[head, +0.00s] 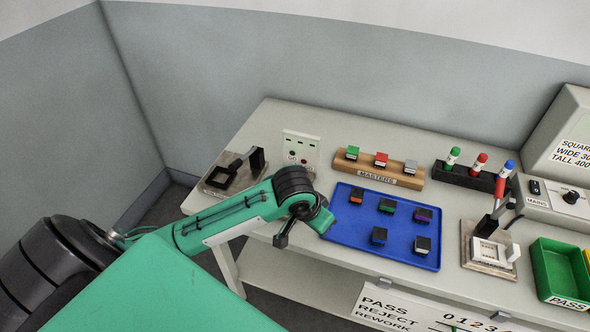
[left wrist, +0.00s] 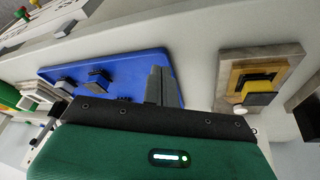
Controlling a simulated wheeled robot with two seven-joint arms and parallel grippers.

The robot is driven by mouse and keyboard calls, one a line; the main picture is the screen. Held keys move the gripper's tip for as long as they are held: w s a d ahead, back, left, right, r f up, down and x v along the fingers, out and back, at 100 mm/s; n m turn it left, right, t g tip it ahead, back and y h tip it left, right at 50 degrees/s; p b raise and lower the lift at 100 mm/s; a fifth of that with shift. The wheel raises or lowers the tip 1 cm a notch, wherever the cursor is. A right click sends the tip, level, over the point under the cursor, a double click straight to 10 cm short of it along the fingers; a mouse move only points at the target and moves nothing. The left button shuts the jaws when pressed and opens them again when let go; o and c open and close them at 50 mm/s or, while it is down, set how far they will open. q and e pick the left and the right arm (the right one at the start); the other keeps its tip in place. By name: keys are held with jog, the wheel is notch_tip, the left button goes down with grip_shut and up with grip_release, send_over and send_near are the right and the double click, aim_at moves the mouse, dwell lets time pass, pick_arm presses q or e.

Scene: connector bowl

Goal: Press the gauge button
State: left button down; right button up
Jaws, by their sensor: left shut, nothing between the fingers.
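The gauge fixture (head: 238,172), a grey plate with a black lever-like part, stands at the table's left end. In the left wrist view a plate fixture (left wrist: 228,72) with yellow and black parts shows at right, apparently the same one. A small pale round knob (left wrist: 240,112) shows at its near edge; I cannot tell if it is the button. A white GO panel (head: 299,147) with small lamps stands behind. My left gripper (left wrist: 161,86) is shut and empty, in front of the blue tray's edge in the wrist view. In the head view its fingertips are not clearly visible.
The blue tray (head: 345,228) holds several small blocks. Behind it are a wooden masters rack (head: 343,165) and a black holder (head: 455,177) with three markers. A fixture with a red-handled lever (head: 499,187) and a green bin (head: 548,275) stand at right.

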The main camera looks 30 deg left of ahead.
pick_arm(q)
jog(key=w+a+r+n+y, duration=0.1)
jog(key=w+a+r+n, duration=0.1)
jog(key=w+a+r, duration=0.2)
jog(key=w+a+r+n+y, duration=0.1)
jog(key=w+a+r+n, duration=0.2)
jog(key=a+r, duration=0.6)
jog(key=w+a, duration=0.1)
jog(key=w, duration=0.1)
jog(key=shift+w+a+g, duration=0.15)
jog(key=shift+w+g, duration=0.15)
pick_arm(e)
jog(key=shift+a, duration=0.1)
